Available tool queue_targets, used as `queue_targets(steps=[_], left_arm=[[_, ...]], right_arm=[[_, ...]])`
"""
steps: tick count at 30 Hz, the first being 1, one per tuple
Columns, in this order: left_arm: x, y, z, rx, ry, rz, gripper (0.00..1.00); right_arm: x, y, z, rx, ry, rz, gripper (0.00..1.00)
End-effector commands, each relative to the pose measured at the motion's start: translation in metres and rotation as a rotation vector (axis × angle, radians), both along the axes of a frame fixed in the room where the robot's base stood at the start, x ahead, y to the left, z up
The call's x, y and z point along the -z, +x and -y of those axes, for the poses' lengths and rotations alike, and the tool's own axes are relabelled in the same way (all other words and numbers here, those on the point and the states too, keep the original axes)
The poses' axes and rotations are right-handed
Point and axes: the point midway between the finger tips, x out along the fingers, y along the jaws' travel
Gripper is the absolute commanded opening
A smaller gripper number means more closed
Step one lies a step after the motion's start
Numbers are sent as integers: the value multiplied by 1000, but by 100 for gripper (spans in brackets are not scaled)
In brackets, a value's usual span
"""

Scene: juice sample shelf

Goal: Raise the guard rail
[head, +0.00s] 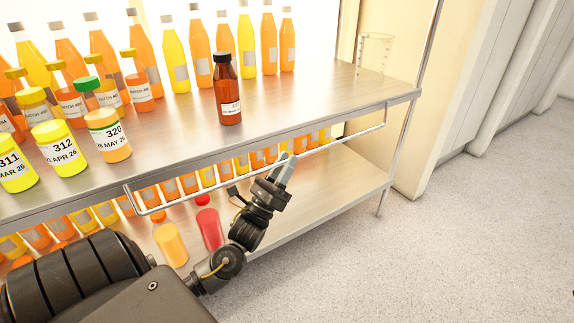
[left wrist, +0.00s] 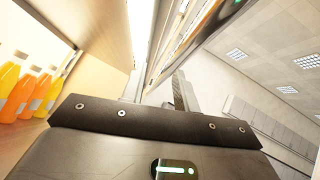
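The guard rail (head: 340,141) is a thin pale metal bar on the front of the upper shelf. It hangs below the shelf's front edge, joined by short arms at the left and right ends. My left gripper (head: 286,162) reaches up from below to the middle of the rail, its fingertips at the bar. In the left wrist view the two fingers (left wrist: 157,90) stand apart, and a long edge runs up and away beyond them. I cannot tell whether the fingers touch the rail. My right gripper is not in view.
The upper shelf (head: 312,97) holds several juice bottles, a brown bottle (head: 228,92) near its front and a glass beaker (head: 374,56). More bottles stand on the lower shelf, including a red one (head: 209,228) beside my left arm. The floor (head: 460,220) at the right is clear.

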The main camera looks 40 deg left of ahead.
Motion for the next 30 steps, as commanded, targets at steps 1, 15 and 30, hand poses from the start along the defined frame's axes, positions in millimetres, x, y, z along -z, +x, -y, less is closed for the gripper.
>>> queue_targets(steps=[1, 15, 30], left_arm=[[-2, 3, 0, 0, 0, 1, 30], [-6, 6, 0, 0, 0, -1, 17], [-6, 6, 1, 1, -4, -3, 0]], right_arm=[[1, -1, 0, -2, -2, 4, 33], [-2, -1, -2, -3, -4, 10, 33], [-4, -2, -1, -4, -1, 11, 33]])
